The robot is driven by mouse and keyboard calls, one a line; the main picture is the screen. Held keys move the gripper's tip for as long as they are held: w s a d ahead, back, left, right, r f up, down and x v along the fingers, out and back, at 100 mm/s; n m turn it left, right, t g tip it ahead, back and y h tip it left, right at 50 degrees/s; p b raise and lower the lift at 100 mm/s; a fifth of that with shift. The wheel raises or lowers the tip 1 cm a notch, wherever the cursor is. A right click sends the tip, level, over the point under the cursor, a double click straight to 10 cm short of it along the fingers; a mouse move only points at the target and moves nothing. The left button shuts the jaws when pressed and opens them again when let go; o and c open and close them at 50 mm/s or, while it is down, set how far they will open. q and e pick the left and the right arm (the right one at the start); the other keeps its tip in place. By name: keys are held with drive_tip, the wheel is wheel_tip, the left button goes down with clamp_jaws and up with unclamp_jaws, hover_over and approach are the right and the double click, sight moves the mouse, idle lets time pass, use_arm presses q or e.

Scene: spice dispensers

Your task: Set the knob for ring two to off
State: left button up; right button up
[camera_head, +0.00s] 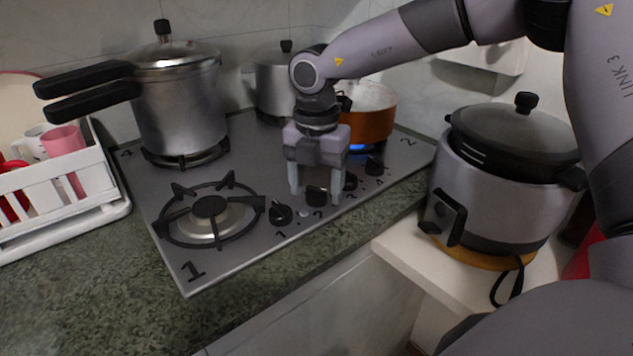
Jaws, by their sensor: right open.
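The grey hob (245,145) has a row of black knobs along its front right edge. Ring two, marked 2 at the back right, carries an orange pot (374,128), and a blue flame (357,148) shows under it. My right gripper (315,192) points down over the row, open, its two fingers on either side of the second knob from the left (317,197). I cannot tell whether the fingers touch it. The number by this knob is too small to read surely. My left gripper is not in view.
Other knobs stand close by: one to the left (280,214) and two to the right (350,181) (374,166). A pressure cooker (182,105) and a second metal pot (273,85) stand behind. A cooker (505,185) stands at the right. Ring one (210,210) is empty.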

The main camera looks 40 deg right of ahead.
drive_tip(key=c, duration=1.1)
drive_tip(key=shift+o, duration=0.2)
